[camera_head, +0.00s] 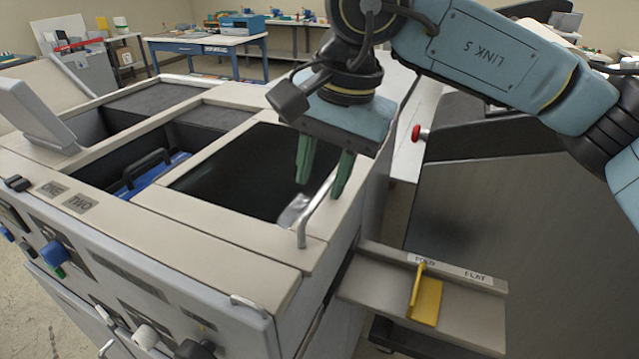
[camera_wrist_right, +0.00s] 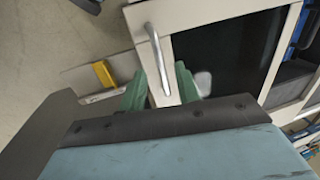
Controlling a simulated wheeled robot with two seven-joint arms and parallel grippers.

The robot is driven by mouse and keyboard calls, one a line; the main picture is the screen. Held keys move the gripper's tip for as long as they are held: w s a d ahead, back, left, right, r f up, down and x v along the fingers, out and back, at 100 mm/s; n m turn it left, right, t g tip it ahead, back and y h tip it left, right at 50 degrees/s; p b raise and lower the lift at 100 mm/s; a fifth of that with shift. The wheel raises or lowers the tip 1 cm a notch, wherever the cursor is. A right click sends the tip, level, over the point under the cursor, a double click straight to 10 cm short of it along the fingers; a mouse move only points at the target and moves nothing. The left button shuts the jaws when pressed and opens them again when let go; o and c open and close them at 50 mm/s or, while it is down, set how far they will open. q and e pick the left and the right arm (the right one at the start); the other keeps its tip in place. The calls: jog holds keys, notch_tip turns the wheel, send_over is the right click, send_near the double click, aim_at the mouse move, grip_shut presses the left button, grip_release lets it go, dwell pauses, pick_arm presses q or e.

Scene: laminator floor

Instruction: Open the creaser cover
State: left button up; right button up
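The cover with the metal bar handle (camera_head: 317,212) is a beige frame (camera_head: 205,232) around a dark panel (camera_head: 235,175). It lies flat on top of the machine, apparently closed. The handle stands at its right side and also shows in the wrist view (camera_wrist_right: 158,62). My right gripper (camera_head: 324,172) points down over the handle's far end with green fingers apart and nothing held. In the wrist view the fingers (camera_wrist_right: 160,90) are on either side of the handle's line. I cannot tell whether they touch it. My left gripper is not in view.
A blue part with a black handle (camera_head: 148,170) sits in the neighbouring bay. A side shelf with a yellow lever (camera_head: 425,300) and a "FLAT" label juts out at right. A dark machine (camera_head: 520,220) with a red knob (camera_head: 418,133) stands further right. Knobs line the front panel.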

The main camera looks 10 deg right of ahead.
notch_tip(320, 180, up, 10)
jog(key=s+d, duration=0.1)
jog(key=shift+d+r, duration=0.25)
jog(key=shift+d, duration=0.15)
jog(key=shift+s, duration=0.1)
